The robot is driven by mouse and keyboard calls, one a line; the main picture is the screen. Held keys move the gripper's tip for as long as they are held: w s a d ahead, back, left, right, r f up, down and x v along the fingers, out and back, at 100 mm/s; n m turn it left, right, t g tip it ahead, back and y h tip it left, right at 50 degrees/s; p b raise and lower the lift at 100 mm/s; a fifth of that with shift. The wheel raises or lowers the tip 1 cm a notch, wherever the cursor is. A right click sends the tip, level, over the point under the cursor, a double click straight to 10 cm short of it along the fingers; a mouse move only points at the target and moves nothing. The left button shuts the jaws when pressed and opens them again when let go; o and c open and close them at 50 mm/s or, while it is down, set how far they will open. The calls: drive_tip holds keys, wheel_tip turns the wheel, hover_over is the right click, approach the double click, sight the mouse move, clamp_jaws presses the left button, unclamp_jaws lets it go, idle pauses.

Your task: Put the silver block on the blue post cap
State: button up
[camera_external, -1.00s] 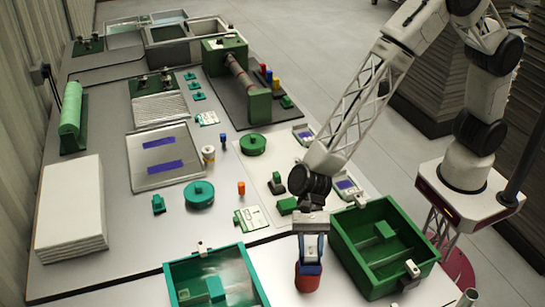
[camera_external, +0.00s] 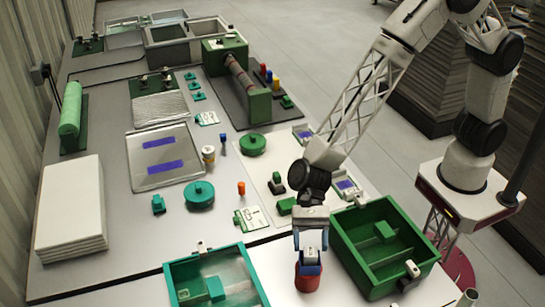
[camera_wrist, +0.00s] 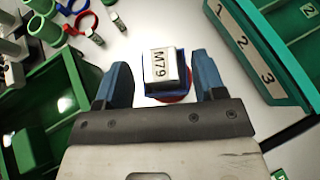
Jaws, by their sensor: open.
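The silver block (camera_wrist: 163,68), marked M79, sits upright on the blue post cap (camera_wrist: 152,90). In the external view the block (camera_external: 310,253) stands on the blue cap (camera_external: 311,269), on top of a red post (camera_external: 308,283). My gripper (camera_external: 311,245) is open above the post, with its fingers on either side of the block. In the wrist view there is a gap between each finger of my gripper (camera_wrist: 162,82) and the block. The block's underside is hidden.
A green bin (camera_external: 342,243) stands close right of the post. A teal bin (camera_external: 180,284) stands to the left. The table (camera_external: 270,245) is bare just behind the post. Small green parts (camera_external: 287,206) lie farther back on a white board.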

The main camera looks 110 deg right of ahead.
drive_tip(key=v, duration=1)
drive_tip(key=shift+d, duration=0.3)
drive_tip(key=shift+s+r, duration=0.1)
drive_tip(key=shift+s, duration=0.05)
drive_tip(key=s+r+n+g+h, duration=0.2)
drive_tip(key=s+r+n, duration=0.45)
drive_tip(key=s, duration=0.35)
drive_tip(key=s+r+n+g+h, duration=0.1)
drive_tip(key=s+r+n+h, duration=0.1)
drive_tip(key=s+r+n, duration=0.5)
drive_tip(key=s+d+r+n+h, duration=0.2)
drive_tip(key=s+d+n, duration=0.1)
drive_tip(key=s, duration=0.6)
drive_tip(key=s+d+r+n+h, duration=0.2)
drive_tip(key=s+d+n+h, duration=0.1)
drive_tip(key=s, duration=0.6)
drive_tip(key=s+d+r+n+h, duration=0.2)
drive_tip(key=s+d+r+n, duration=0.1)
drive_tip(key=s, duration=0.7)
drive_tip(key=shift+d+t, duration=0.4)
drive_tip(key=shift+d, duration=0.15)
